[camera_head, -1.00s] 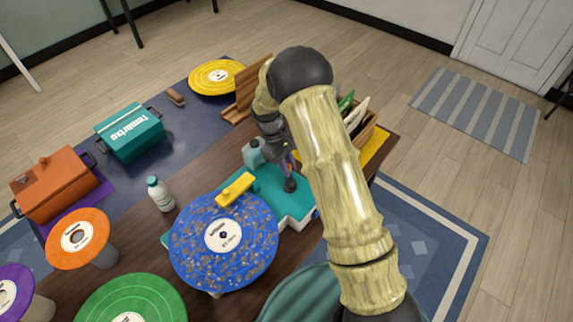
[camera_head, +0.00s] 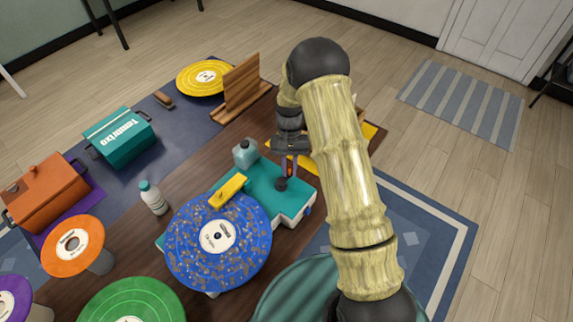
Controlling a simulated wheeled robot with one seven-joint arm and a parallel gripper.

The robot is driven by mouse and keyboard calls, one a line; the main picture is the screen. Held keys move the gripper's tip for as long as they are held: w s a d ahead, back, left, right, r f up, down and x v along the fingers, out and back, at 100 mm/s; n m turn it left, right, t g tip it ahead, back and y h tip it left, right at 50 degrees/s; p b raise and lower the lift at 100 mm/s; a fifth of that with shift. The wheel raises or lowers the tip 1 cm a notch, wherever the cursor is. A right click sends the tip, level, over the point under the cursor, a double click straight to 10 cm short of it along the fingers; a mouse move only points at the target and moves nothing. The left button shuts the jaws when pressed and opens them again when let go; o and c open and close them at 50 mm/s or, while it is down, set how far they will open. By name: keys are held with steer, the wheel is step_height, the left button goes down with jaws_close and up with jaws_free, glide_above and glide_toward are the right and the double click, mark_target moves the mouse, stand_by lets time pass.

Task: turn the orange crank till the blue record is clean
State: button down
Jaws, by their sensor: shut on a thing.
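The blue record (camera_head: 229,268) lies flat on the teal cleaning machine (camera_head: 265,181), speckled all over with brown dirt. A yellow bar (camera_head: 227,190) reaches over the record's upper edge. My gripper (camera_head: 291,154) is above the machine's right end, shut on the orange crank (camera_head: 291,161), of which only a small part shows. The gripper and my arm hide most of the crank. A dark round hub (camera_head: 281,184) shows just below the gripper.
A pale teal bottle (camera_head: 245,154) stands behind the yellow bar, and a white bottle (camera_head: 154,199) stands left of the record. Orange (camera_head: 59,260) and green (camera_head: 101,305) records are at lower left. A wooden rack (camera_head: 245,82) stands at the back.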

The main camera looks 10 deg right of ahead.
steer(key=m, duration=0.1)
steer(key=s+m+y, duration=0.1)
steer(key=m, duration=0.1)
steer(key=d+m, duration=0.1)
steer(key=shift+s+m+t+y, duration=0.15)
steer(key=shift+m+t+y, duration=0.15)
steer(key=shift+m+t, duration=0.1)
steer(key=m, duration=0.1)
steer(key=s+m+y, duration=0.1)
steer(key=m, duration=0.1)
steer(key=shift+s+m+t, duration=0.15)
steer(key=shift+m+t, duration=0.15)
steer(key=shift+t, duration=0.1)
steer(key=m, duration=0.1)
steer(key=s+m+t, duration=0.1)
steer(key=m, duration=0.1)
steer(key=m+y, duration=0.1)
steer(key=shift+s+a+t, duration=0.25)
steer(key=shift+t, duration=0.05)
steer(key=shift+s+a+m+t+b, duration=0.25)
steer(key=shift+m+t+b, duration=0.15)
steer(key=shift+m, duration=0.6)
steer(key=shift+s+a+m+t+b, duration=0.1)
steer(key=shift+s+m+t+b, duration=0.2)
steer(key=shift+m, duration=0.7)
steer(key=shift+w, duration=0.1)
steer(key=c, duration=1.3)
jaws_free()
steer(key=shift+c, duration=0.2)
